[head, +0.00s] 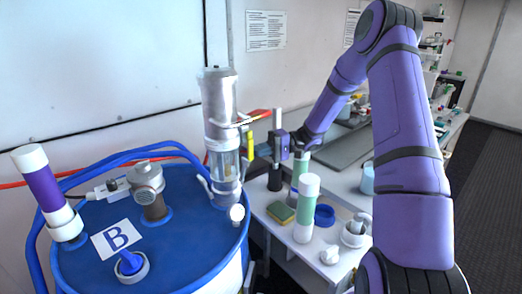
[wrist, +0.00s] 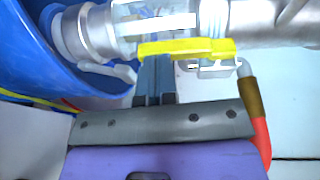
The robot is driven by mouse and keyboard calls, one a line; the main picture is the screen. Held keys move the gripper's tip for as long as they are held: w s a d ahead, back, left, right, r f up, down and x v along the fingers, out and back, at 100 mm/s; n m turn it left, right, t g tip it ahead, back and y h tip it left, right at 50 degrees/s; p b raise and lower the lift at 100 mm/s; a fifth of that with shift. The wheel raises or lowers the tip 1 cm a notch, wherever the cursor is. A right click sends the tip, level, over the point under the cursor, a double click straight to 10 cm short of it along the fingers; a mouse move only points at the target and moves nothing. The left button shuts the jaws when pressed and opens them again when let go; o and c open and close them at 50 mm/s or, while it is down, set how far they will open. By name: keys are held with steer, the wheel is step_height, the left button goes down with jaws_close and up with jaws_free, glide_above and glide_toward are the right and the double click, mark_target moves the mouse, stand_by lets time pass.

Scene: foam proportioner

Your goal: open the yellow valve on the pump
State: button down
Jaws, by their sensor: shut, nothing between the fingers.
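The pump (head: 218,100) is a grey metal cylinder with a clear section, standing upright on the blue drum. Its yellow valve (head: 250,144) has a bar-like handle on the pump's right side, lying roughly along the pump's length. In the wrist view the yellow valve handle (wrist: 205,46) runs across the clear section of the pump (wrist: 85,32). My gripper (head: 258,150) is right of the pump, pointing at it. In the wrist view my gripper (wrist: 155,62) is shut, its fingertips at the handle's left end. I cannot tell whether they touch it. Nothing is between the fingers.
The blue drum (head: 190,232) carries blue hoses, a purple-and-white cylinder (head: 47,190) and a grey fitting (head: 147,188). A red hose (wrist: 262,140) joins the pump near the handle. White-green bottles (head: 306,205), a sponge (head: 280,211) and cups stand on the bench below my arm.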

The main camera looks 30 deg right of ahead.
stand_by(0.4)
steer(key=s+a+r, duration=0.1)
steer(key=s+r, duration=0.1)
steer(key=s, duration=0.6)
steer(key=s+a+r, duration=0.1)
steer(key=s+r, duration=0.2)
steer(key=s, duration=0.4)
steer(key=shift+s+a, duration=0.35)
steer(key=shift+s, duration=0.05)
steer(key=s+a+r+n+g+h, duration=0.2)
steer(key=s+a+r+g+h, duration=0.3)
steer(key=s+h, duration=0.5)
steer(key=s+d+r+m+t+h, duration=0.1)
steer(key=s+d+r+t+h, duration=0.1)
steer(key=s+r+t+h, duration=0.4)
step_height(320, 180, up, 4)
steer(key=t+h, duration=0.1)
steer(key=t, duration=0.1)
steer(key=shift+s+r+t, duration=0.2)
steer(key=shift+s+t, duration=0.1)
steer(key=shift+s, duration=0.1)
